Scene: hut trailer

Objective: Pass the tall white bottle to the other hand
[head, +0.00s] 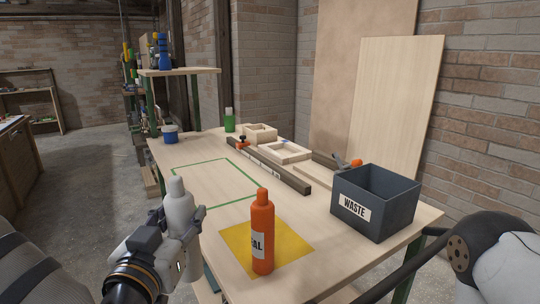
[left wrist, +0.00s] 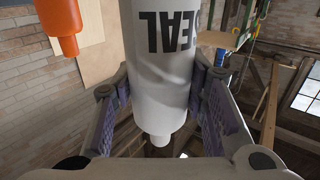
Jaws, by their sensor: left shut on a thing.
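The tall white bottle (head: 179,207) is upright at the left front edge of the table in the head view. My left gripper (head: 172,243) is shut around its body. In the left wrist view the bottle (left wrist: 160,75) sits between the two purple-padded fingers (left wrist: 163,108), with the word SEAL on its side and its narrow neck pointing down in the picture. My right arm shows at the lower right of the head view, but its gripper is out of view.
An orange bottle (head: 263,235) stands on a yellow square (head: 289,241) on the table (head: 330,275). A dark WASTE bin (head: 364,212) stands at the right. Wooden trays (head: 284,155) and a long dark bar (head: 290,178) lie behind. The green-outlined area (head: 212,180) is clear.

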